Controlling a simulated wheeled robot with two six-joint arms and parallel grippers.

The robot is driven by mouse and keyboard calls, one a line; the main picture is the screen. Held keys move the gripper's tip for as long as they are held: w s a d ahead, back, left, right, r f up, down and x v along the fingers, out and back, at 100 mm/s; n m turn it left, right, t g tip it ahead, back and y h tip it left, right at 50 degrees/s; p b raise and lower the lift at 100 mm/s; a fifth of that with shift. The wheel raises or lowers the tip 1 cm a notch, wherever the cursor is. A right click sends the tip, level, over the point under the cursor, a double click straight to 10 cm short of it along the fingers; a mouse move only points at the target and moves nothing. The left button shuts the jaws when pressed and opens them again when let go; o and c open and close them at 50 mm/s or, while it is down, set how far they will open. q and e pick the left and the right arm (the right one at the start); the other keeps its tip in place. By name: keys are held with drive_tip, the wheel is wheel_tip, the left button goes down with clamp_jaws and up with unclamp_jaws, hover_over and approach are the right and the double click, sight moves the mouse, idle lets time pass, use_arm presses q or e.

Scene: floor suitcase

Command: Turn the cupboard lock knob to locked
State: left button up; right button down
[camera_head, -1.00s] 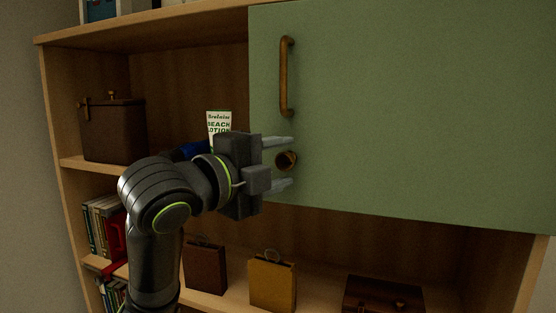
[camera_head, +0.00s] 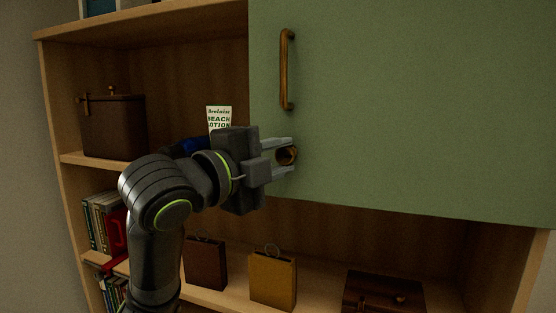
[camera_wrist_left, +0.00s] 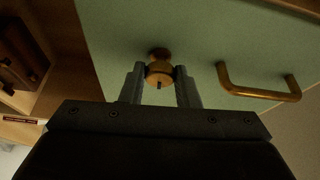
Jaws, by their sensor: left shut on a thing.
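The green cupboard door (camera_head: 410,100) is closed across the upper right of the shelf unit. Its round brass lock knob (camera_head: 287,155) sits below the bar handle, near the door's left edge. My left gripper (camera_head: 284,155) is shut on the knob, with one finger above it and one below in the head view. In the left wrist view the knob (camera_wrist_left: 159,73) sits between the two fingertips (camera_wrist_left: 160,78), and a dark slot mark shows on its face. My right gripper is not in view.
A brass bar handle (camera_head: 286,70) stands out from the door above the knob. A lotion package (camera_head: 219,118) is behind my left arm. A brown case (camera_head: 114,127), books (camera_head: 105,225) and small bags, one of them tan (camera_head: 272,279), fill the shelves.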

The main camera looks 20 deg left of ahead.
use_arm(q)
drive_tip(key=n+b, duration=0.1)
drive_tip(key=n+t+b, duration=0.1)
drive_tip(key=n, duration=0.1)
drive_tip(key=n+t+b, duration=0.1)
drive_tip(key=n, duration=0.1)
drive_tip(key=shift+d+f, duration=0.1)
drive_tip(key=shift+f, duration=0.2)
drive_tip(key=n+t+y+b, duration=0.1)
drive_tip(key=n, duration=0.2)
drive_tip(key=n+t+b, duration=0.1)
drive_tip(key=n, duration=0.3)
drive_tip(key=shift+d+y, duration=0.1)
drive_tip(key=shift+y, duration=0.3)
drive_tip(key=n+t+y, duration=0.1)
drive_tip(key=n, duration=0.3)
drive_tip(key=shift+y, duration=0.4)
drive_tip(key=shift+d+n+t+y, duration=0.15)
drive_tip(key=shift+n+y, duration=0.6)
drive_tip(key=shift+n, duration=0.6)
drive_tip(key=shift+a+n+t+y, duration=0.15)
drive_tip(key=shift+n+y, duration=0.6)
drive_tip(key=shift+n, duration=0.6)
drive_tip(key=shift+d+n, duration=0.1)
drive_tip(key=shift+n, duration=0.2)
drive_tip(key=o, duration=1)
drive_tip(key=shift+c, duration=0.2)
